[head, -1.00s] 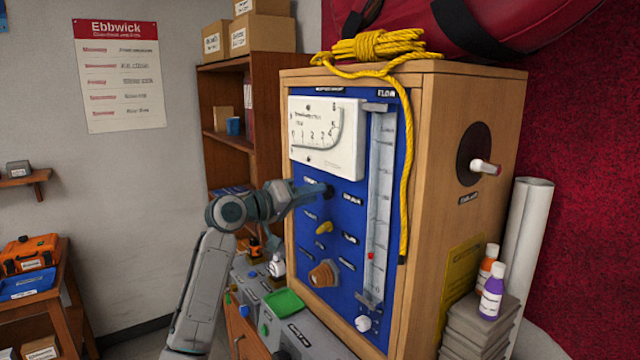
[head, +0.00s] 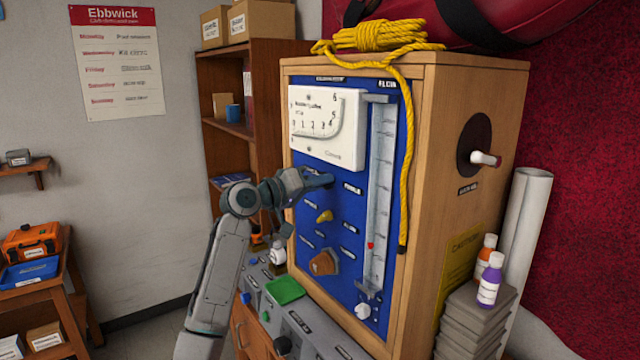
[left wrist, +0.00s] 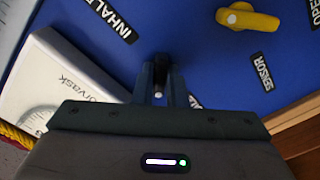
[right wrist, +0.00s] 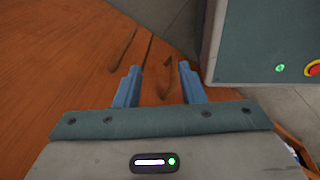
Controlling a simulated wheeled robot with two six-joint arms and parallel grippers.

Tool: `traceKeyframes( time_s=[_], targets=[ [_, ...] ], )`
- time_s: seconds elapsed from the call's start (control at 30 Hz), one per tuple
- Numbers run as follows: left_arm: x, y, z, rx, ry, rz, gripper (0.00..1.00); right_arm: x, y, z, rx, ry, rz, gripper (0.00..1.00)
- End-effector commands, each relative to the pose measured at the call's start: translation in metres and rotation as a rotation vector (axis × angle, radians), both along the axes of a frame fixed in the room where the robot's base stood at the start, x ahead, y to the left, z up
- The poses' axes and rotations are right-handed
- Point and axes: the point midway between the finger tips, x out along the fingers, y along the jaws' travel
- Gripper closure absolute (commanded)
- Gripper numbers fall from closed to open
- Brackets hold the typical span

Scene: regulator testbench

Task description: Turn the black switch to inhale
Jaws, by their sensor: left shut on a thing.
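The black switch (left wrist: 159,73) is on the blue panel (head: 345,215), below the white gauge. My left gripper (head: 326,181) reaches it from the left and is shut on it. In the left wrist view the switch sits between the two fingertips (left wrist: 161,82), which hide most of it. A small white mark shows between the fingers. The INHALE label (left wrist: 112,20) is up and left of the switch in that view. Another label is mostly hidden behind the right finger. I cannot read the switch's setting. My right gripper (right wrist: 157,88) is open and empty, seen only in its wrist view.
A yellow knob (head: 324,215) and a brown knob (head: 323,263) sit below the switch. The flow tube (head: 379,190) and hanging yellow rope (head: 405,180) are to the right. A grey console with a green tray (head: 285,290) stands below the panel.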

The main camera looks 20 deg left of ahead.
Motion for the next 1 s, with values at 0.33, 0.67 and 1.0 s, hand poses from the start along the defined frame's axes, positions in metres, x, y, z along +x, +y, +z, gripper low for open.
traceKeyframes(
  time_s=[0.33, 0.67, 1.0],
  targets=[
    [0.0, 0.0, -0.005, 0.12, -0.095, 0.0, 1.0, 0.0, 0.002, -0.028, 0.002, 0.0, -0.001, 0.64],
    [0.0, 0.0, -0.006, 0.356, -0.278, 0.0, 1.0, 0.0, 0.007, -0.068, 0.007, 0.0, -0.002, 0.64],
    [0.0, 0.0, -0.005, 0.612, -0.477, 0.0, 1.0, 0.0, 0.006, -0.1, 0.006, 0.0, -0.001, 0.64]
  ],
)
